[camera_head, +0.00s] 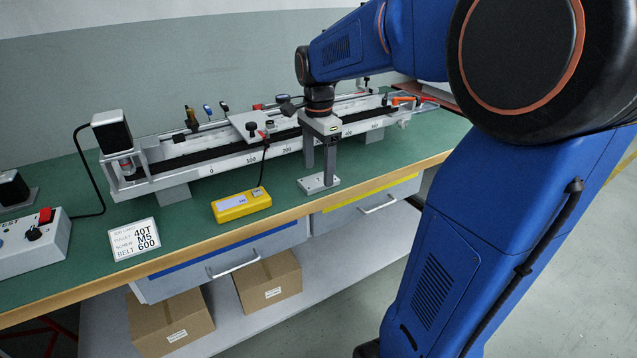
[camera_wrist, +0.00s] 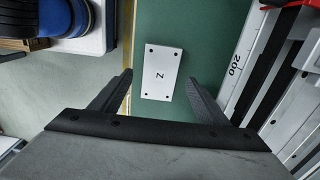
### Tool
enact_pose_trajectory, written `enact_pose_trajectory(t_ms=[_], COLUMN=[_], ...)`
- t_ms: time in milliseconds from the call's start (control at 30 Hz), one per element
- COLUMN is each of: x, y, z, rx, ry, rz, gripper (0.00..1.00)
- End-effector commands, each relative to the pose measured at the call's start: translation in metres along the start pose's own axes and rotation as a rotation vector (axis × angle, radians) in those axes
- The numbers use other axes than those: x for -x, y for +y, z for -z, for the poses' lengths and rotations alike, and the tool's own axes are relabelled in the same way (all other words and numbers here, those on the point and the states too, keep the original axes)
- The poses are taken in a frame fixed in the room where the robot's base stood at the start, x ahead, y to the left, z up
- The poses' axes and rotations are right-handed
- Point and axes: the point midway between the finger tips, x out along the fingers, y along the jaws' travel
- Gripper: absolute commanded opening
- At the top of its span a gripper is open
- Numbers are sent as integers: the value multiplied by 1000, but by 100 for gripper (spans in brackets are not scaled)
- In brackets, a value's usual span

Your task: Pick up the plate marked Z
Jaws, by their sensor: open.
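The plate marked Z (camera_wrist: 162,75) is a small pale rectangle with a dark hole at each corner. It lies flat on the green bench top, near the front edge, and also shows in the head view (camera_head: 319,184). My gripper (camera_wrist: 160,77) is open and empty, pointing down over the plate. In the wrist view one finger is on each side of the plate, with green gaps between. In the head view my gripper (camera_head: 320,172) stands above the plate; the exact height of the fingertips is hard to tell.
A long belt gantry (camera_head: 235,155) with a number scale runs behind the plate. A yellow meter (camera_head: 241,204) with a black cable lies to its left, and a label card (camera_head: 134,240) stands farther left. The bench's wooden front edge (camera_head: 290,214) is close by.

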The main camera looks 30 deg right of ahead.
Motion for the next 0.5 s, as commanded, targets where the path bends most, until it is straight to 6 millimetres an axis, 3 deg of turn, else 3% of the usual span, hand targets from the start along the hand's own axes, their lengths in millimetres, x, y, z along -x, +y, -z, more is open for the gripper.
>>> enact_pose_trajectory(t_ms=[200,467,500], x=[-22,-24,-24], y=[0,0,0], z=[0,0,0], rx=[0,0,0], ry=[0,0,0], rz=[0,1,1], gripper=[69,69,62])
